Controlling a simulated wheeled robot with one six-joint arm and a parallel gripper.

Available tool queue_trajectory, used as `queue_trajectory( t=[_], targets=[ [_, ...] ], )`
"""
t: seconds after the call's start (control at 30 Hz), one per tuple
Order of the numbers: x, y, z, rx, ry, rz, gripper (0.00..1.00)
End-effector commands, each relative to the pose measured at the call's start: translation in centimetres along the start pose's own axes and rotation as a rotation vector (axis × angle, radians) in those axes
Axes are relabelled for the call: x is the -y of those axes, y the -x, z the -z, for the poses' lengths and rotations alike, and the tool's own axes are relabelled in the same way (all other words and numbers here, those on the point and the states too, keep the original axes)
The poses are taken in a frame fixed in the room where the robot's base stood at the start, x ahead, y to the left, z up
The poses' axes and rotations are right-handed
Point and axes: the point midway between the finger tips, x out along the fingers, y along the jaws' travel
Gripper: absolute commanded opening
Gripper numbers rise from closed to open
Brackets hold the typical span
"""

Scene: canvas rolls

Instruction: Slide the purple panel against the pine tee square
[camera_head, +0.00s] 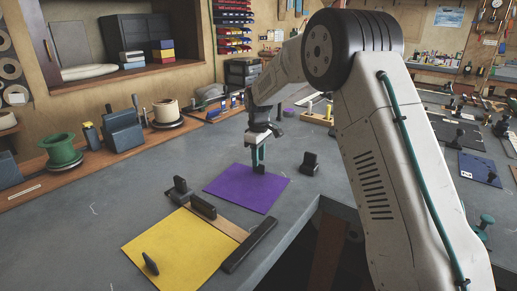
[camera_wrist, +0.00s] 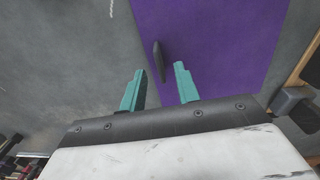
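The purple panel (camera_head: 232,188) lies flat on the grey bench, with a small dark upright grip (camera_wrist: 159,62) on it. The pine tee square (camera_head: 228,226) is a pale wooden strip nearer the camera, with dark blocks on it. A strip of grey bench shows between panel and strip. In the wrist view the panel (camera_wrist: 225,40) fills the upper right, and a wooden edge shows at far right (camera_wrist: 305,62). My gripper (camera_head: 258,160) points down over the panel's far part. Its teal fingers (camera_wrist: 160,68) are apart, with the grip between their tips and visible gaps beside it.
A yellow panel (camera_head: 175,250) with its own dark grip lies on the strip's other side. A long dark bar (camera_head: 249,245) lies at the strip's right end. A dark block (camera_head: 309,163) stands right of the purple panel. The bench edge drops off at front right.

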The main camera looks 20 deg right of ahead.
Motion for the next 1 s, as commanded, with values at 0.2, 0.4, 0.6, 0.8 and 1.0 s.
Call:
queue_trajectory(
  t=[0.2, 0.4, 0.6, 0.8, 1.0],
  targets=[
    [0.0, -2.8, -0.1, 0.002, -0.001, 0.002, 0.32],
    [0.0, -3.7, 0.0, 0.000, -0.001, 0.000, 0.32],
    [0.0, -3.7, -0.1, 0.000, -0.001, 0.000, 0.32],
    [0.0, -3.7, -0.1, 0.000, -0.001, 0.000, 0.00],
    [0.0, -3.7, -0.1, 0.000, -0.075, 0.000, 0.00]
  ],
)
